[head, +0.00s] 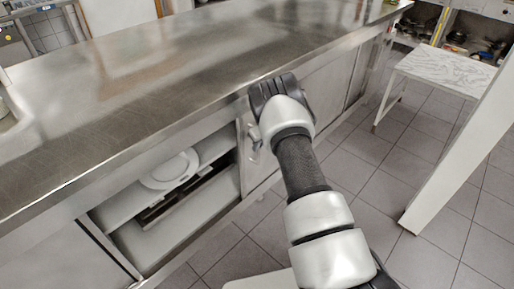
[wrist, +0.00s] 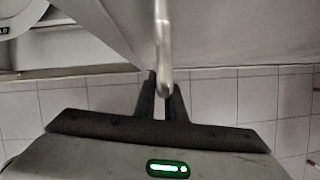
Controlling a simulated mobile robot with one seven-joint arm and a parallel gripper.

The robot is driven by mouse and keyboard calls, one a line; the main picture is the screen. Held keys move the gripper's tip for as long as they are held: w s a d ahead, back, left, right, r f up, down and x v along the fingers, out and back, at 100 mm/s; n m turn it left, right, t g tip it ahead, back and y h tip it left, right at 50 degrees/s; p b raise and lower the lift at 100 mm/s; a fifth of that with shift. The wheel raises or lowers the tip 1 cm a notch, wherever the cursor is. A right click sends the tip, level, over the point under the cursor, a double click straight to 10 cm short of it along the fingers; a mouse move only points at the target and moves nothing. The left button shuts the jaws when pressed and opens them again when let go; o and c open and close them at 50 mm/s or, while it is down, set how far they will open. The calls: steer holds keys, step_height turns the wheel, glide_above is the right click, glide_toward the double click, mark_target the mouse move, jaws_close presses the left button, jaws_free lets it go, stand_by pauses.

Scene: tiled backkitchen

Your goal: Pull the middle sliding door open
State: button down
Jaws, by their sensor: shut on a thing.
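The middle sliding door (head: 326,98) is a grey metal panel under the steel counter, right of an open cupboard section. Its left edge stands beside the opening. In the wrist view, the door's slim metal handle (wrist: 162,42) runs down from the top to my fingertips. My gripper (wrist: 164,90) is shut on the handle's lower part, with a dark finger on either side. In the head view my arm reaches to the door's left part, and my wrist hides much of that area and the fingers.
The open section holds white plates (head: 170,170) on a shelf. The steel countertop (head: 170,75) overhangs the doors. A small white-topped table (head: 447,70) and a pale upright panel (head: 455,150) stand at the right. Tiled floor (head: 365,145) between them and the counter is clear.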

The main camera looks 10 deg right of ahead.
steer(key=c, duration=1.8)
jaws_free()
steer(key=p+v, duration=0.4)
steer(key=v, duration=1.3)
steer(key=shift+r, duration=0.2)
